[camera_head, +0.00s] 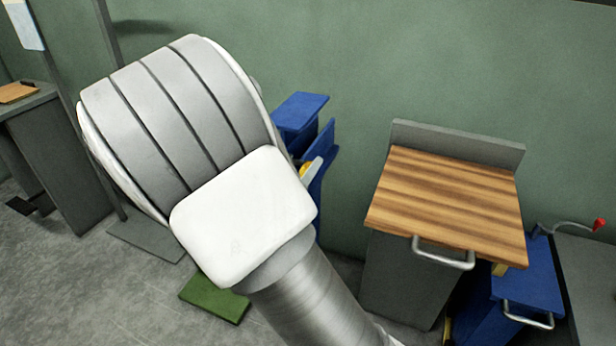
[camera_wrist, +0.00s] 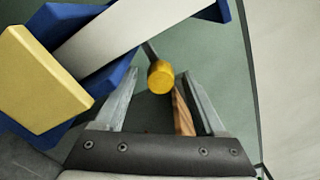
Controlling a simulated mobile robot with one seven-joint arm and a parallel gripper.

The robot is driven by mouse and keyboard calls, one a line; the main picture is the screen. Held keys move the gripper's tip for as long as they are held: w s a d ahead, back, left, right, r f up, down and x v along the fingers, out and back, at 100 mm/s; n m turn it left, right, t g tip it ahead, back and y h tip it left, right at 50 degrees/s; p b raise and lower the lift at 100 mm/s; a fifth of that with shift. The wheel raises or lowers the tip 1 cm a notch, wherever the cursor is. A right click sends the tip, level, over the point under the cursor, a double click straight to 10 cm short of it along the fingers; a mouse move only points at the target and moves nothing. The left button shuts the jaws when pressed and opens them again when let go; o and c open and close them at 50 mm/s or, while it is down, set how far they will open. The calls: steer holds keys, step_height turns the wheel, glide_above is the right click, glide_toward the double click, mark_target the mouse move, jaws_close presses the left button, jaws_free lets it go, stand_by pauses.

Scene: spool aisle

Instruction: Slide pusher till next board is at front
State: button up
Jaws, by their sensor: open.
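In the wrist view, my gripper (camera_wrist: 163,78) is open, with one finger on each side of a yellow knob (camera_wrist: 160,80). The knob sits on a thin dark rod and may be the pusher's handle. I see no finger closed on it. A blue holder (camera_wrist: 72,28) is at upper left, with a pale flat bar (camera_wrist: 125,25) across it and a pale yellow block (camera_wrist: 38,80) at its near end. I cannot tell which piece is a board. In the head view, the blue holder (camera_head: 318,150) is partly hidden behind my arm, and my gripper is mostly hidden.
A cabinet with a striped wooden top (camera_head: 450,200) and a metal handle stands right of the blue holder. A blue unit (camera_head: 530,285) and a red-tipped lever (camera_head: 598,225) are further right. A green mat (camera_head: 215,298) lies on the floor.

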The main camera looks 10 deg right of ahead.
steer(key=shift+w+d, duration=0.3)
steer(key=shift+w, duration=0.1)
jaws_close()
stand_by(1.3)
